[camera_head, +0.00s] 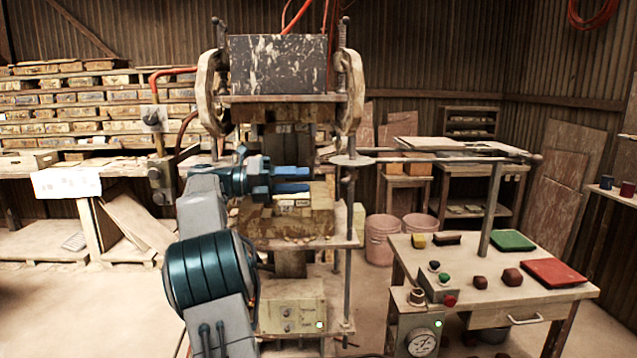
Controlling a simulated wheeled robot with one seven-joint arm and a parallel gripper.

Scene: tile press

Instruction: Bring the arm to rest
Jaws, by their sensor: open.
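My arm reaches up from the bottom of the view, left of centre, in front of the tile press (283,70). My gripper (309,180) points to the right and is open, with two blue fingers one above the other. Nothing shows between the fingers. The gripper is in front of the gap between the press's upper block and its lower die block (262,221). I cannot tell how deep the fingers reach into the gap. The arm hides part of the press's left side.
A side table (470,258) at right holds a green tray (512,240), a red tray (552,272), small dark red lumps and a button box (437,287). A thin rod (348,230) stands right of the gripper. Pink buckets (381,240) stand behind. Shelves of tiles line the left wall.

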